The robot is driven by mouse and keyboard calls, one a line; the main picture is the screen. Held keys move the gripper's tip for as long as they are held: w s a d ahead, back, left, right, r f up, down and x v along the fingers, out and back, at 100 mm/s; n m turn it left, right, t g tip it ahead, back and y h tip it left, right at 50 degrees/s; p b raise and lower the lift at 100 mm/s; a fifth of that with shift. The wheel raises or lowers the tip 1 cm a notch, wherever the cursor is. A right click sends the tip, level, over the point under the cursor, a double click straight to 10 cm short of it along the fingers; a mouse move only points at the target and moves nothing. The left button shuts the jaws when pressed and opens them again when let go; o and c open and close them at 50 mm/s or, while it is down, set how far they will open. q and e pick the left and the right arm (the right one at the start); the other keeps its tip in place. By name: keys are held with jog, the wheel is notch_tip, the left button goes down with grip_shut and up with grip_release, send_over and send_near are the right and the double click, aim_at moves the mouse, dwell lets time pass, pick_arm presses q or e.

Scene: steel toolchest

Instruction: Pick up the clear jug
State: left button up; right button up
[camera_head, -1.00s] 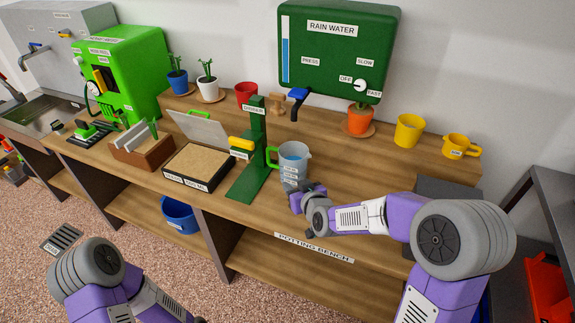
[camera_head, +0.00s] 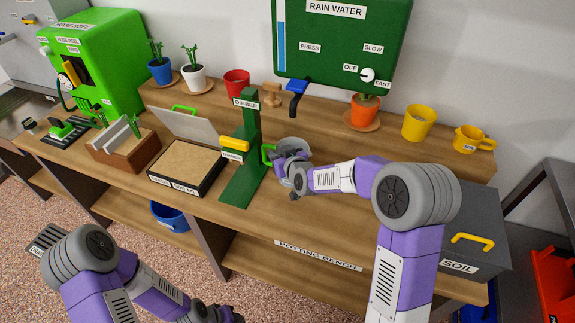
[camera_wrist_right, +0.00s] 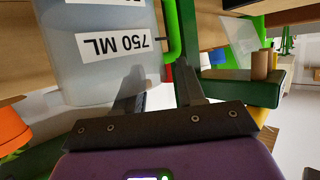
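The clear jug (camera_head: 294,145) stands on the potting bench just right of the green dibber press (camera_head: 247,150). Its green handle (camera_head: 268,153) is on its left side. My right gripper (camera_head: 284,165) is in front of the jug and hides most of its body. In the right wrist view the jug's wall (camera_wrist_right: 95,75), with a 750 ML label, fills the upper left. There the two fingers of my right gripper (camera_wrist_right: 160,72) are apart, with the handle (camera_wrist_right: 172,28) beyond their tips. My left gripper (camera_head: 228,314) is low at the bottom edge, its fingers unclear.
A sand tray (camera_head: 187,165) lies left of the press. The green rain water tank (camera_head: 340,50) hangs behind, its blue tap (camera_head: 297,88) above the jug. A grey soil bin (camera_head: 470,225) is at the right.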

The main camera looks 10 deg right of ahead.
jog(key=shift+w+a+f, duration=0.1)
jog(key=shift+w, duration=0.1)
grip_shut()
dwell(0.3)
jog(key=shift+r, duration=0.2)
